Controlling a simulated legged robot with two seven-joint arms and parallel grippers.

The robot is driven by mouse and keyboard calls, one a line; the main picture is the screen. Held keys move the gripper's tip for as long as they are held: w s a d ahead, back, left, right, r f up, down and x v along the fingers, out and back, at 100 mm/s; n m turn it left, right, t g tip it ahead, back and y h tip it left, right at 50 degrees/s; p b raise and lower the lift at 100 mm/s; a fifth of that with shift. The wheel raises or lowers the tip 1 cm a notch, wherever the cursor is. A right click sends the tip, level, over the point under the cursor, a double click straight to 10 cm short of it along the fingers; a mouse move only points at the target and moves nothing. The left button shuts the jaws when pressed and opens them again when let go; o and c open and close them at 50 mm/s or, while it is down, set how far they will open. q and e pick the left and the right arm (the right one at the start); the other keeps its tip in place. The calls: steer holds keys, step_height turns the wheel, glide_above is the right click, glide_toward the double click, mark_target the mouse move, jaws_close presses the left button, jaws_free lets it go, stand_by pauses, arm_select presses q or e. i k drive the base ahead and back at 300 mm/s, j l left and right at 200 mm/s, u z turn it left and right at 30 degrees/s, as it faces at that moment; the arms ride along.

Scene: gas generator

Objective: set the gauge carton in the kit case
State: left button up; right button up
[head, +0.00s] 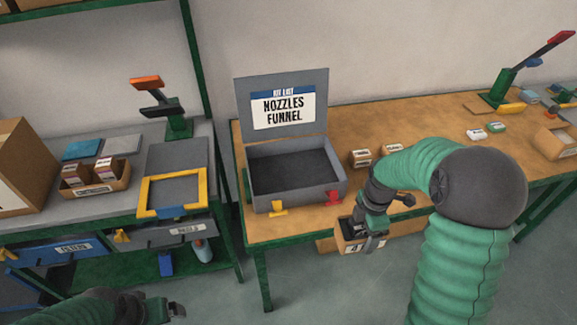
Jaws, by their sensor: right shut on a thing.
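The kit case (258,200) is an open grey case on the wooden table, with its lid raised. A sign in the lid reads "KIT LIST NOZZLES FUNNEL". Its dark interior looks empty. My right gripper (368,240) points down in front of the table's front edge, right of the case. It is shut on a brown carton (348,246) with a pale label too small to read; whether this is the gauge carton I cannot tell. The gripper hides part of it. My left gripper (172,311) is low at bottom left, apart from everything; its jaw state is unclear.
Small labelled cartons (361,158) stand right of the case. The grey left bench (120,185) holds a yellow-framed tray and a bin of cartons. White and green items (476,134) lie farther right.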

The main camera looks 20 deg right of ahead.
mark_target(311, 171)
steer(key=i, duration=1.2)
